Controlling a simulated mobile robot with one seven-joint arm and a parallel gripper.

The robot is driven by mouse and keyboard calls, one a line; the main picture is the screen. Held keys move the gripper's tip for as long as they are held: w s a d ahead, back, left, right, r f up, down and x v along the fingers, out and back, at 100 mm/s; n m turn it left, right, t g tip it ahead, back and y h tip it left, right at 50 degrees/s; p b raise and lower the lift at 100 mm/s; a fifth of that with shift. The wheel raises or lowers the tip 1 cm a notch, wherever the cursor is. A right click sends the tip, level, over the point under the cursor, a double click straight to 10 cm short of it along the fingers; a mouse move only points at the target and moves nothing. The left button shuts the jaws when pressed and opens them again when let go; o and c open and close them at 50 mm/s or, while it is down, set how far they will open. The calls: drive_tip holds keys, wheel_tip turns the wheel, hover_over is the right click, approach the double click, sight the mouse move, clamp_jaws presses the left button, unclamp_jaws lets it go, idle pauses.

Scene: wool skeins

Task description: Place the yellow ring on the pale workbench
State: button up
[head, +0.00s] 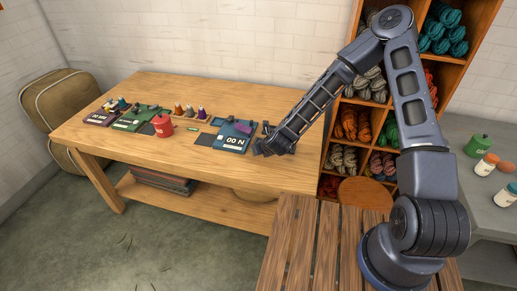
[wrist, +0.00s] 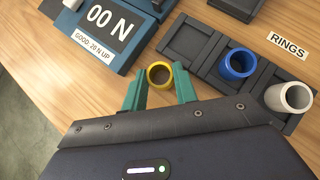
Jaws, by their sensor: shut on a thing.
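The yellow ring (wrist: 160,75) sits between the two green fingertips of my gripper (wrist: 160,88) in the wrist view, its open hole facing the camera. My gripper is shut on it. The pale workbench (head: 255,98) is the light wooden table in the head view; its bare wood also shows in the wrist view (wrist: 25,55). In the head view my gripper (head: 268,145) is over the bench's right part, just right of the blue force gauge (head: 232,138), and the ring cannot be made out there. I cannot tell whether the ring touches the wood.
A dark tray labelled RINGS, with a blue ring (wrist: 237,65) and a pale grey ring (wrist: 288,97), lies right of my gripper in the wrist view. The gauge (wrist: 105,25) reads 00 N at upper left. A red canister (head: 164,126) stands mid-bench.

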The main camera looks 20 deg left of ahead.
drive_tip(key=shift+f, duration=0.1)
drive_tip(key=o, duration=0.8)
drive_tip(key=shift+c, duration=0.2)
drive_tip(key=shift+s+d+r, duration=0.15)
drive_tip(key=shift+r, duration=0.25)
drive_tip(key=v, duration=1.1)
drive_tip(key=shift+s+d+r, duration=0.1)
drive_tip(key=shift+d+r, duration=0.05)
